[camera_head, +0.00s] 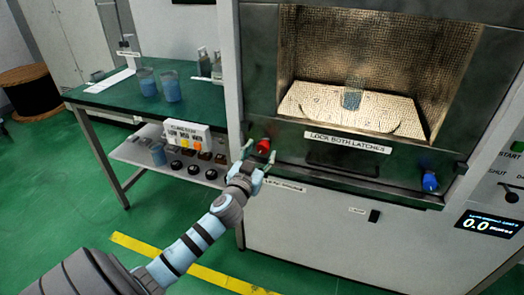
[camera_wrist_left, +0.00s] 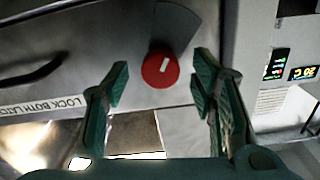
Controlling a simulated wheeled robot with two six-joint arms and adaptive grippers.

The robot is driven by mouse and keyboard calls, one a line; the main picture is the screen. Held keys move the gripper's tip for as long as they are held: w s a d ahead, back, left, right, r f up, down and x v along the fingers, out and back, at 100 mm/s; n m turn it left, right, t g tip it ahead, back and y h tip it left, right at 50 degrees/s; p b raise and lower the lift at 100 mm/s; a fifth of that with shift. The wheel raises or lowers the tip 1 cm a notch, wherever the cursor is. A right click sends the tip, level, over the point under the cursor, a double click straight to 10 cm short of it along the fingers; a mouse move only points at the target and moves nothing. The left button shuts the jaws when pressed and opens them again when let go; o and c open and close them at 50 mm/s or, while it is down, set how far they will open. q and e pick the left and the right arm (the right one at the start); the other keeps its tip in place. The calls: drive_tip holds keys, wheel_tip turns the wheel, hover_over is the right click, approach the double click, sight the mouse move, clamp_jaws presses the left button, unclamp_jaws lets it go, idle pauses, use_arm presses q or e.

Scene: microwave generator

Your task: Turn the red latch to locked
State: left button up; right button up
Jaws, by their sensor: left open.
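The red latch (camera_head: 263,146) is a round knob at the lower left of the microwave door frame. In the left wrist view the red latch (camera_wrist_left: 160,70) shows a white line on its face, running nearly up and down in the picture with a slight tilt. My left gripper (camera_head: 259,157) is open just in front of it. In the left wrist view the two green fingers of my left gripper (camera_wrist_left: 158,88) stand to either side of the knob, with gaps on both sides. I cannot tell whether the fingertips reach its depth. My right gripper is not in view.
The door carries a "LOCK BOTH LATCHES" label (camera_head: 347,143), and a blue latch (camera_head: 430,182) sits at its lower right. A beaker (camera_head: 352,97) stands inside the lit chamber. A green table (camera_head: 110,95) with beakers is at left. A pressure display (camera_head: 490,223) is at right.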

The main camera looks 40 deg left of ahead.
use_arm(q)
drive_tip(key=shift+x, duration=0.95)
drive_tip(key=c, duration=1.1)
drive_tip(key=shift+c, duration=0.2)
